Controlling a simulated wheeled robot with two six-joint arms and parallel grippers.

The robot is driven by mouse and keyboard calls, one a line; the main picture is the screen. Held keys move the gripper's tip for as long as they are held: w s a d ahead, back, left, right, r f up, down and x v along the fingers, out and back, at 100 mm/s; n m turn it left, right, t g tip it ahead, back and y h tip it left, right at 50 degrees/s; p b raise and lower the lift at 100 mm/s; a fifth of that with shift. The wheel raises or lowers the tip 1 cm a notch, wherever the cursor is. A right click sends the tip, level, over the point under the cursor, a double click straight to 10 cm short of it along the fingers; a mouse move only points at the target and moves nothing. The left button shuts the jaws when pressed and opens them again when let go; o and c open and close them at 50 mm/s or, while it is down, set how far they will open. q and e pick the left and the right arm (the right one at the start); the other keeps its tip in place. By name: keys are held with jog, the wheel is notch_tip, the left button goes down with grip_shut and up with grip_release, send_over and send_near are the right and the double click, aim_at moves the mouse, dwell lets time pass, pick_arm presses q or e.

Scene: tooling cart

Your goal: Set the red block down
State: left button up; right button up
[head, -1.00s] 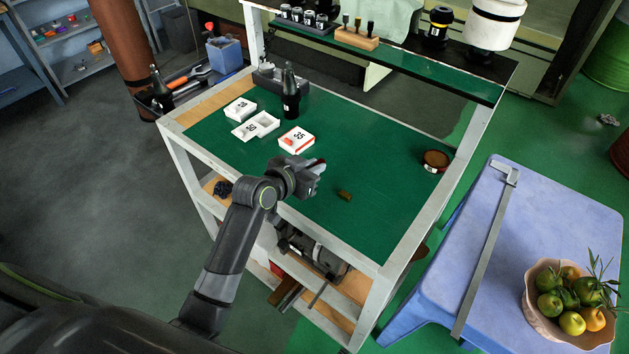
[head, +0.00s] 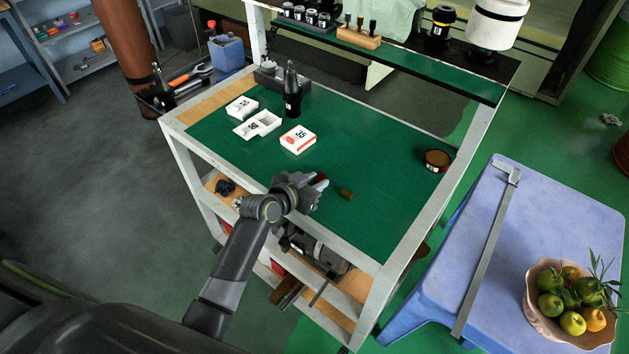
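The red block (head: 321,177) shows as a small dark red patch at the fingertips of my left gripper (head: 319,182). The gripper is over the near edge of the green cart top (head: 365,212) and appears shut on the block, whose greater part the fingers hide. I cannot tell whether the block touches the green surface or is a little above it. My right gripper is not in view.
White boxes (head: 298,139) and a dark bottle (head: 291,95) stand farther back. A round brown tin (head: 437,160) is at the right. The middle of the top is clear.

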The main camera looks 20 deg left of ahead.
pick_arm(q)
jog(key=shift+o, duration=0.9)
jog(key=shift+s+a+r, duration=0.15)
jog(key=shift+s, duration=0.15)
jog(key=b+v, duration=0.3)
jog(key=v, duration=1.3)
jog(key=shift+s+r, duration=0.25)
jog(key=shift+r, duration=0.15)
